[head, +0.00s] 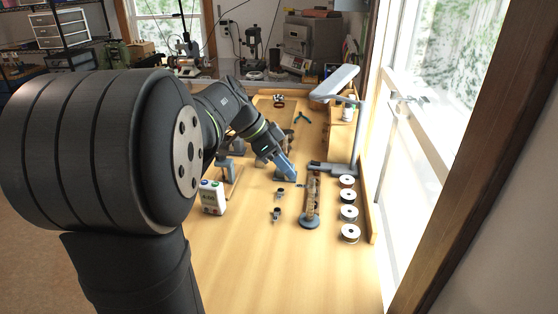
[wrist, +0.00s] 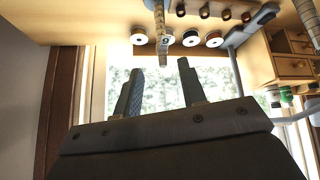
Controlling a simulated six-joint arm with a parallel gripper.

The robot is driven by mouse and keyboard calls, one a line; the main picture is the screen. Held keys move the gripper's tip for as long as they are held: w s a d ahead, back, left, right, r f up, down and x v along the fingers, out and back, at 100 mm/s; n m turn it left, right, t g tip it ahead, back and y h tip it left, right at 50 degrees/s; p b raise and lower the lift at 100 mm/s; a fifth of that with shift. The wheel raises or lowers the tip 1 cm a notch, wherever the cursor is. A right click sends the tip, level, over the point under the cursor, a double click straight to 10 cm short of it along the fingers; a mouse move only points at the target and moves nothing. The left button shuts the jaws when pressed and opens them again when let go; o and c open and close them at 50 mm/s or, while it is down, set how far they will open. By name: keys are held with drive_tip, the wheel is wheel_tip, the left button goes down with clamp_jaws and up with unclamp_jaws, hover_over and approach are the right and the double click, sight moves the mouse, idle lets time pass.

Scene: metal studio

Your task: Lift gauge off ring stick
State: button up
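The ring stick (head: 312,190) is a brown, mottled, tapered rod on a round grey base (head: 309,221), right of the middle of the bench. In the wrist view the ring stick (wrist: 161,32) comes down from the top edge, its end just above the gap between my fingers. My gripper (head: 293,179) is low over the bench, just left of the stick and apart from it. In the wrist view my gripper (wrist: 160,78) has its two fingers spread, with nothing between them. I cannot clearly pick out the gauge; the stick's surface detail is too small to separate it.
Several wire spools (head: 348,212) stand in a row right of the stick. A grey lamp (head: 335,85) stands behind it. Two small dark fittings (head: 277,214) lie left of it. The bench front (head: 270,270) is clear.

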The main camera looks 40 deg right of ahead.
sight(306, 187)
drive_tip(key=shift+s+d+f+m+g+h, duration=0.15)
drive_tip(key=shift+s+d+f+m, duration=0.3)
drive_tip(key=shift+d+f, duration=0.55)
drive_tip(key=shift+s+d+f+m+g+h, duration=0.15)
drive_tip(key=shift+s+d+f+m, duration=0.35)
drive_tip(key=shift+f, duration=0.65)
drive_tip(key=shift+s+d+f+m+g+h, duration=0.1)
drive_tip(key=shift+s+d+f+m+g, duration=0.3)
drive_tip(key=shift+d+f, duration=0.7)
drive_tip(key=shift+s, duration=0.1)
drive_tip(key=shift+c, duration=0.5)
drive_tip(key=c, duration=0.6)
drive_tip(key=shift+r, duration=0.1)
drive_tip(key=shift+r, duration=0.9)
drive_tip(key=shift+r, duration=0.1)
